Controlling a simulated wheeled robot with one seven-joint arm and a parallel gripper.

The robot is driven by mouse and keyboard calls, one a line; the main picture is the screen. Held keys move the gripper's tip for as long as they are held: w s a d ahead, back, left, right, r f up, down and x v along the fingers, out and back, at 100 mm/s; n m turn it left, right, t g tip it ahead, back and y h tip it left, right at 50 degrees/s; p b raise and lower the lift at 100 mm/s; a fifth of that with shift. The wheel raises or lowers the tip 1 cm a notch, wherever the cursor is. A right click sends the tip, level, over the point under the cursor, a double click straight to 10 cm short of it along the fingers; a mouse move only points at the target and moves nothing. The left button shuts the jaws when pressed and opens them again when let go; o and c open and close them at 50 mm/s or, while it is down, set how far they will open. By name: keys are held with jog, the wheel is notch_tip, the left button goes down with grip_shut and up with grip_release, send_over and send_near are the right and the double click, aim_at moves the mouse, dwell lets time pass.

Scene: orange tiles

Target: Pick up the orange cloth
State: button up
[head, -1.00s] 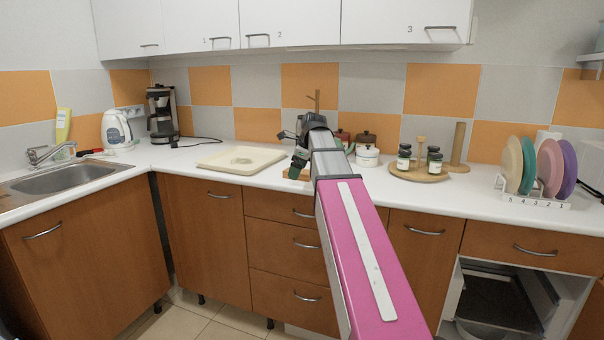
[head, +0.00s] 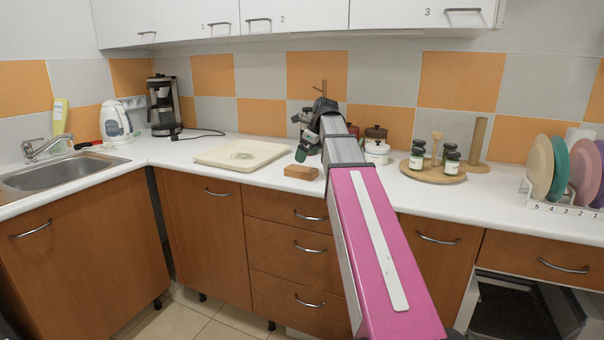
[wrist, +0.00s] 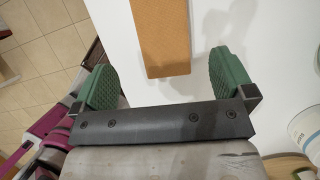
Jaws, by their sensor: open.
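The orange cloth (head: 301,172) looks like a flat orange-brown block lying on the white counter near its front edge, above the drawers. In the wrist view the orange cloth (wrist: 163,38) runs from the top edge down to just beyond the line of my fingertips. My gripper (wrist: 166,82) is open, with its green pads on either side of the cloth's near end and nothing between them touching. In the head view my gripper (head: 308,147) is above and slightly behind the cloth; its exact height over the counter is hard to judge.
A cream tray (head: 215,158) lies left of the cloth. A white pot (head: 377,153) and a round wooden board (head: 433,174) with dark jars stand to the right. A plate rack (head: 560,209) is at far right. The counter's front edge is close to the cloth.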

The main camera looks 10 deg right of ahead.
aim_at(302, 168)
jog(key=shift+x, duration=3.3)
jog(key=shift+d, duration=0.15)
jog(key=c, duration=0.9)
